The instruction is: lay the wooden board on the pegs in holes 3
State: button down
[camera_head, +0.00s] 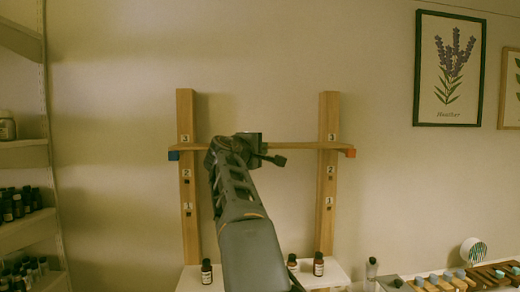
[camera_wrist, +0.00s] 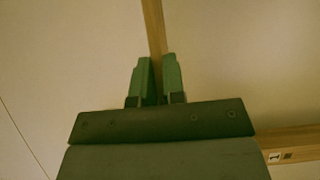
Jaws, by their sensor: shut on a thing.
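The wooden board (camera_head: 302,146) spans both upright posts just below the labels 3. It looks about level. A blue peg (camera_head: 173,155) shows under its left end and an orange-red peg (camera_head: 350,153) at its right end. I cannot tell whether the board touches the pegs. My gripper (camera_head: 262,150) is at the board's middle, partly hidden by my arm. In the wrist view, the green fingers (camera_wrist: 158,80) are shut on the board (camera_wrist: 153,25), which runs up out of the picture between them.
The left post (camera_head: 187,230) and right post (camera_head: 325,200) have lower holes labelled 2 and 1. Dark bottles (camera_head: 206,271) stand on a white shelf (camera_head: 190,279) below. Shelves of bottles (camera_head: 18,203) stand at left.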

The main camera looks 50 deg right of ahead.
jog(key=c, duration=1.1)
grip_release()
jog(key=shift+a, duration=0.1)
jog(key=shift+b+v, duration=2.2)
jog(key=shift+v, duration=4.65)
jog(key=w+a+f+t+y, duration=0.1)
jog(key=w+a+f+y, duration=0.15)
jog(key=f, duration=0.45)
jog(key=w+a+f+y, duration=0.1)
jog(key=f+y, duration=0.2)
jog(key=f, duration=0.4)
jog(key=w+a+f+t+y, duration=0.1)
jog(key=w+a+f+y, duration=0.15)
jog(key=f, duration=0.45)
jog(key=s+a+f+m+g+y, duration=0.1)
jog(key=s+a+f+y, duration=0.2)
jog(key=s+a+f, duration=0.2)
jog(key=s+a+f+m+g+y, duration=0.1)
jog(key=s+a+f+y, duration=0.2)
jog(key=f, duration=0.8)
jog(key=s+a+f+m+y, duration=0.1)
jog(key=s+a+f+y, duration=0.2)
jog(key=s+a+f, duration=0.4)
jog(key=shift+s+a+f+g, duration=0.15)
jog(key=shift+f+g, duration=0.05)
jog(key=shift+f, duration=0.2)
jog(key=shift+s+a+f+g, duration=0.15)
jog(key=shift+f+g, duration=0.05)
jog(key=shift+f, duration=0.25)
